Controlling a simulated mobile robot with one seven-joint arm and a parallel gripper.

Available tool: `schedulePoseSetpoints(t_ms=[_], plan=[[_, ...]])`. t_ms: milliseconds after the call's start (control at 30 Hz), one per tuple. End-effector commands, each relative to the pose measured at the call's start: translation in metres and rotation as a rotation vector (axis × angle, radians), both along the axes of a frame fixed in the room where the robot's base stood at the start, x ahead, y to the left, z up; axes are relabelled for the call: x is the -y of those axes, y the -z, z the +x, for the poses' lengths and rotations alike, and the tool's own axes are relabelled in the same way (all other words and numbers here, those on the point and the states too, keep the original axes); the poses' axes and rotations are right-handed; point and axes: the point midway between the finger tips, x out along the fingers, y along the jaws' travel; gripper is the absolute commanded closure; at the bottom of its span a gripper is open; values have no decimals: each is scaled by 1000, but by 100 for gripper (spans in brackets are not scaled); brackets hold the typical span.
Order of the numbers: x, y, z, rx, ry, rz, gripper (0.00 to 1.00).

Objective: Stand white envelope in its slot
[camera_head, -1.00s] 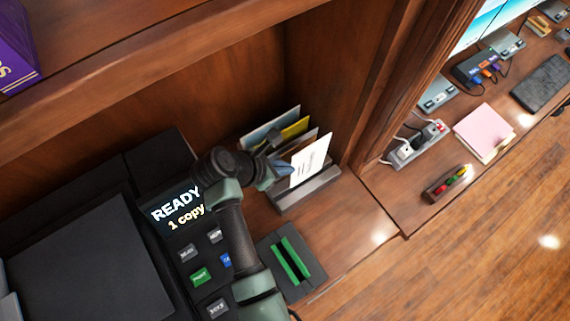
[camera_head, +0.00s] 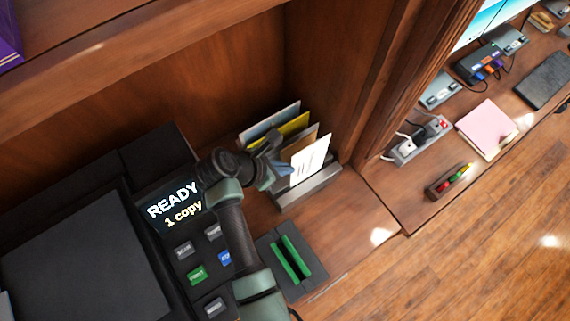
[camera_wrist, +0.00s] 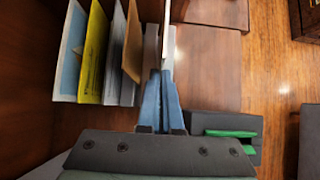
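The white envelope (camera_head: 311,157) stands upright at the front of the grey sorter rack (camera_head: 322,183), its printed face showing in the head view. In the wrist view the white envelope (camera_wrist: 168,40) is a thin edge-on strip. My gripper (camera_wrist: 162,76) has its blue fingers close together on it; the gripper (camera_head: 284,170) also shows in the head view at the envelope's left edge. The envelope's lower edge is at the front slot, but whether it rests on the slot floor is hidden.
Blue (camera_wrist: 71,50), yellow (camera_wrist: 93,52), pale (camera_wrist: 116,55) and brown (camera_wrist: 132,42) envelopes stand in the rack beside it. A black pad with green strips (camera_head: 291,258) lies in front. The copier (camera_head: 85,260) is at left, a wood divider (camera_head: 385,90) at right.

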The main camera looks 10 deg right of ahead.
Motion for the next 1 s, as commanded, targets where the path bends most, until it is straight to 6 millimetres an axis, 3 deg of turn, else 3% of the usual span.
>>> schedulePoseSetpoints(t_ms=[1000], plan=[[0, 26, 0, 1, 0, 0, 100]])
